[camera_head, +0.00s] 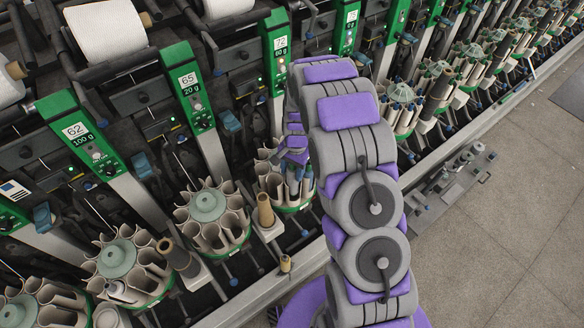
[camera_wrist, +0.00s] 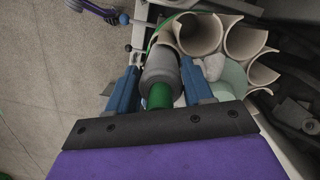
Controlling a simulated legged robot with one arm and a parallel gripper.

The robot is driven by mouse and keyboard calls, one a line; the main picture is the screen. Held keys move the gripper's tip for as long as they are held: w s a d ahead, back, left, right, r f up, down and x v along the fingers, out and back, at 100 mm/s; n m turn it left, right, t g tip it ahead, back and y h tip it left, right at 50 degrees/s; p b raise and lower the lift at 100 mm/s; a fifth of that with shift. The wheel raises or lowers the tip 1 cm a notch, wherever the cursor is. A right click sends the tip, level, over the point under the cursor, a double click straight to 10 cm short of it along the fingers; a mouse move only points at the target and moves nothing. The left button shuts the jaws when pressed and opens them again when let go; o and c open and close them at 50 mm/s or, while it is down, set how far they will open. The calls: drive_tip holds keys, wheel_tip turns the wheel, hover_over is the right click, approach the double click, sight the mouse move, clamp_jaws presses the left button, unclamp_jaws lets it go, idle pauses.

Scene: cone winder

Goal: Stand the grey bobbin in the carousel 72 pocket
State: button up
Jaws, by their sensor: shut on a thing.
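In the wrist view the grey bobbin (camera_wrist: 160,68), with a green end, lies between the two blue fingers of my gripper (camera_wrist: 159,80), which is shut on it. Beige carousel pockets (camera_wrist: 199,33) show just beyond and to the right of it. In the head view the unit labelled 72 (camera_head: 280,43) stands behind the carousel (camera_head: 271,182) that my gripper (camera_head: 294,183) is over. The bobbin cannot be made out there. I cannot tell whether its tip is inside a pocket.
Beside that carousel, a brown cone (camera_head: 265,210) stands on a peg. The carousel in front of unit 65 (camera_head: 207,205) is to its left, with another (camera_head: 117,259) further left. A small tan piece (camera_head: 285,264) stands on the front rail. The floor (camera_head: 490,235) at right is mostly clear.

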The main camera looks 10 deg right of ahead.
drive_tip(key=shift+f, duration=0.15)
drive_tip(key=shift+f, duration=1.9)
drive_tip(key=o, duration=1)
drive_tip(key=shift+o, duration=0.2)
wheel_tip(320, 180, up, 17)
drive_tip(key=w+d+p, duration=0.1)
drive_tip(key=w, duration=0.1)
drive_tip(key=shift+d, duration=0.4)
drive_tip(key=shift+s+r, duration=0.1)
drive_tip(key=shift+r, duration=0.05)
